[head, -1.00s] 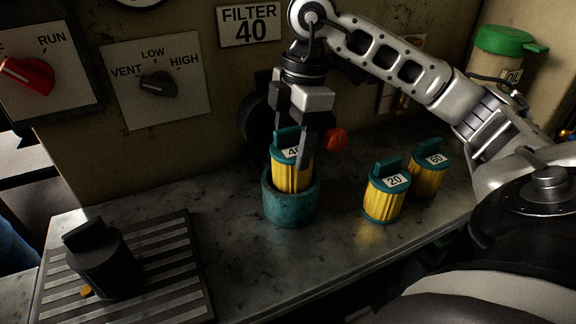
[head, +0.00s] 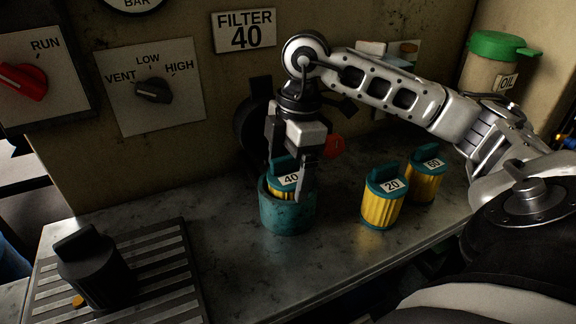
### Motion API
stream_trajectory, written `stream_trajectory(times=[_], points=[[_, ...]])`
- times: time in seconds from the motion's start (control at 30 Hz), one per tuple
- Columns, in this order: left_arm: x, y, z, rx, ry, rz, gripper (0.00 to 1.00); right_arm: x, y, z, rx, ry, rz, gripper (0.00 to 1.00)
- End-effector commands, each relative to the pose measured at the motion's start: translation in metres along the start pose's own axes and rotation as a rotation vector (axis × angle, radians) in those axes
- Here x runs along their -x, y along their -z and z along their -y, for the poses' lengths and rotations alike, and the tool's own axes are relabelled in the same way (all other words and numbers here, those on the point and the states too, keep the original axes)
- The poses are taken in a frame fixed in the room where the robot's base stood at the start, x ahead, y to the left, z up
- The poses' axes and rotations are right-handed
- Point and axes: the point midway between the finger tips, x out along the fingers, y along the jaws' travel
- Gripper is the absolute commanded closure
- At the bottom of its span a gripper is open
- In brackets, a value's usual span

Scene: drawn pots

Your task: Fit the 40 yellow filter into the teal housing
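The yellow filter (head: 285,191) with a teal cap and a "40" label sits down inside the round teal housing (head: 287,216). Its cap, label and a narrow yellow band show above the rim; the rest is hidden by the housing wall. My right gripper (head: 286,180) is over the housing with its fingers on either side of the cap's handle. The fingers look spread, with the "40" label visible between them. My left gripper is not in view.
A black canister (head: 95,268) stands on the ribbed mat (head: 165,292) at left. A red knob (head: 335,147) is close behind my gripper. The bench between mat and housing is clear.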

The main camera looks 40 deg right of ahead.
Motion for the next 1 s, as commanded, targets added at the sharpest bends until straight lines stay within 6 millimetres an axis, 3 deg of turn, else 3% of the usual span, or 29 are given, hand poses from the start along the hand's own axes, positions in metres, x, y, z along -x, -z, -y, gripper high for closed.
stream_trajectory(times=[0.27,0.73,1.0], points=[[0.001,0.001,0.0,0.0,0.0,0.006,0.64,0.011,0.001,-0.001,0.0,-0.003,-0.001,0.1],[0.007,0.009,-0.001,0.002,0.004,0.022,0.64,0.107,0.001,-0.001,0.0,-0.003,-0.002,0.1],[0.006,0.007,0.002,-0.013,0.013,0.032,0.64,0.123,0.001,0.0,0.0,0.001,0.0,0.1]])
